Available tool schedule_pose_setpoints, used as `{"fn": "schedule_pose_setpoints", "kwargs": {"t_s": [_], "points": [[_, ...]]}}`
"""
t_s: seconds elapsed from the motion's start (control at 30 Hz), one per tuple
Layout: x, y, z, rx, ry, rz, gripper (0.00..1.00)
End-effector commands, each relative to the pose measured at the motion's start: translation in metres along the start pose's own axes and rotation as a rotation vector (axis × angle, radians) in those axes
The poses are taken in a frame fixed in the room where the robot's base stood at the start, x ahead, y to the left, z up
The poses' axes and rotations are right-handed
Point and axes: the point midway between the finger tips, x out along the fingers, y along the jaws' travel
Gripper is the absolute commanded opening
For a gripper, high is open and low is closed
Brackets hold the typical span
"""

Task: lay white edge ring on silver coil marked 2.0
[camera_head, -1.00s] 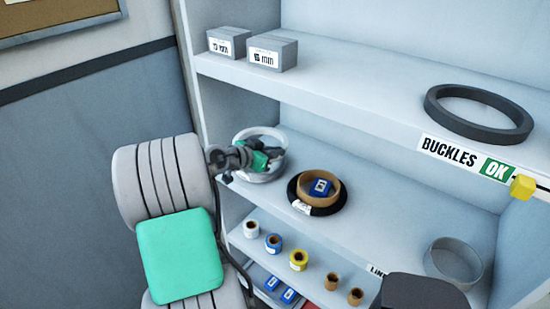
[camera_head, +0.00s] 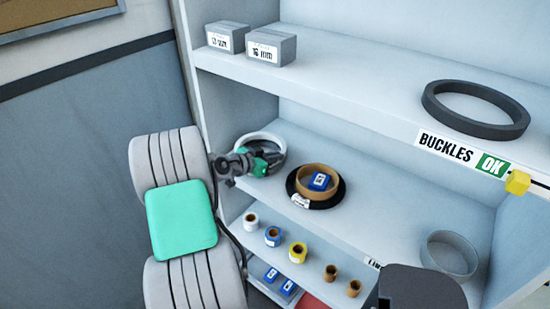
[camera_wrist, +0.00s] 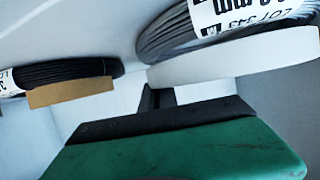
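In the head view the white ring (camera_head: 250,140) lies at the left end of the middle shelf. In the wrist view, which looks upside down, the white ring (camera_wrist: 240,57) lies against a dark grey wire coil (camera_wrist: 160,35). The coil's white label (camera_wrist: 250,10) reads "LOT 343" and is cut off. A dark finger (camera_wrist: 152,98) of my gripper is close to the ring's edge; touch and grip cannot be told. I see no readable 2.0 mark.
A grey ring (camera_head: 450,255) stands further right. The upper shelf (camera_head: 350,85) overhangs. Small rolls (camera_head: 297,252) stand below. Shelf space between is clear.

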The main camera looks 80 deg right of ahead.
Motion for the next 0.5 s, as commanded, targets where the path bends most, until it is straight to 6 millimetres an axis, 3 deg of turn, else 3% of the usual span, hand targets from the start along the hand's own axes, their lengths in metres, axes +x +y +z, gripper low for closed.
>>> {"fn": "schedule_pose_setpoints", "kwargs": {"t_s": [0.3, 0.5], "points": [[0.0017, -0.0001, 0.0037, 0.001, 0.001, 0.0, 0.0], [0.0018, 0.0001, 0.0041, 0.0, 0.0, 0.0, 0.19]]}}
